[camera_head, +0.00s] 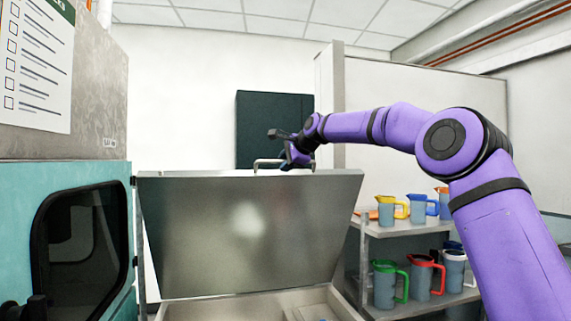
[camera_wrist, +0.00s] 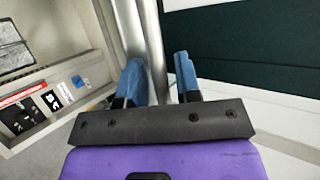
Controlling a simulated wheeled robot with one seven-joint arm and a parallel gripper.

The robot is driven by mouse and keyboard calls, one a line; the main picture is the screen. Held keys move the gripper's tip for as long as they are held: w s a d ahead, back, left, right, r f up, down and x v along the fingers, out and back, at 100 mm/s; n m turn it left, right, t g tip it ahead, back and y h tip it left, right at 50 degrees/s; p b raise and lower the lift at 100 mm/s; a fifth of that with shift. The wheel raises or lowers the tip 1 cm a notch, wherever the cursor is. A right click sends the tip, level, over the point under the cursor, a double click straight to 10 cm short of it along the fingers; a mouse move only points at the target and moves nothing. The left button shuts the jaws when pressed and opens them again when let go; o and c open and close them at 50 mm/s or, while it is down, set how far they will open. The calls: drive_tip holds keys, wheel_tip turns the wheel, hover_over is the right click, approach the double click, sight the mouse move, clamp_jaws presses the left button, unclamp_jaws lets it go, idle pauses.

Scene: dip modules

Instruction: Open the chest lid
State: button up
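The chest lid (camera_head: 250,235) stands raised and steep in the head view, its metal panel facing me. Its bar handle (camera_head: 268,162) is on the lid's top edge. The open chest box (camera_head: 215,304) shows below the lid, with only its upper part in view. My gripper (camera_head: 292,155) is at the right end of the handle. In the wrist view, my gripper's blue fingers (camera_wrist: 159,65) are apart, with a metal bar (camera_wrist: 153,35), likely the handle, passing between them. A gap shows between the bar and the right finger. Whether the left finger touches it is unclear.
A teal machine (camera_head: 90,170) with a dark window stands close on the left. A shelf (camera_head: 395,229) with several coloured jugs stands to the right of the chest. A dark cabinet (camera_head: 262,120) hangs behind the lid. My purple arm reaches over from the right.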

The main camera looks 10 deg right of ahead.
drive_tip(key=shift+o, duration=0.4)
drive_tip(key=v, duration=1)
drive_tip(key=shift+s+d+r, duration=0.15)
drive_tip(key=shift+s+r, duration=0.05)
drive_tip(key=shift+s, duration=0.05)
drive_tip(key=s+a+f+n+g+h, duration=0.15)
drive_tip(key=s+f+n, duration=0.25)
drive_tip(key=s, duration=0.7)
drive_tip(key=s+a+f+n+g+h, duration=0.1)
drive_tip(key=s+a+f+n+h, duration=0.2)
drive_tip(key=s, duration=0.7)
drive_tip(key=s+d+f+n+g, duration=0.1)
drive_tip(key=s+d+f+n, duration=0.1)
drive_tip(key=s+f, duration=0.4)
drive_tip(key=s+d+f+n, duration=0.3)
drive_tip(key=s+f, duration=0.3)
drive_tip(key=s, duration=0.8)
drive_tip(key=s+d+f+n+g, duration=0.1)
drive_tip(key=s+d+f+n, duration=0.1)
drive_tip(key=s+f, duration=0.5)
drive_tip(key=s+n, duration=0.1)
drive_tip(key=s, duration=0.2)
drive_tip(key=shift+d+n+g+h, duration=0.25)
drive_tip(key=shift+n+g+h, duration=0.05)
drive_tip(key=shift+g+h, duration=0.05)
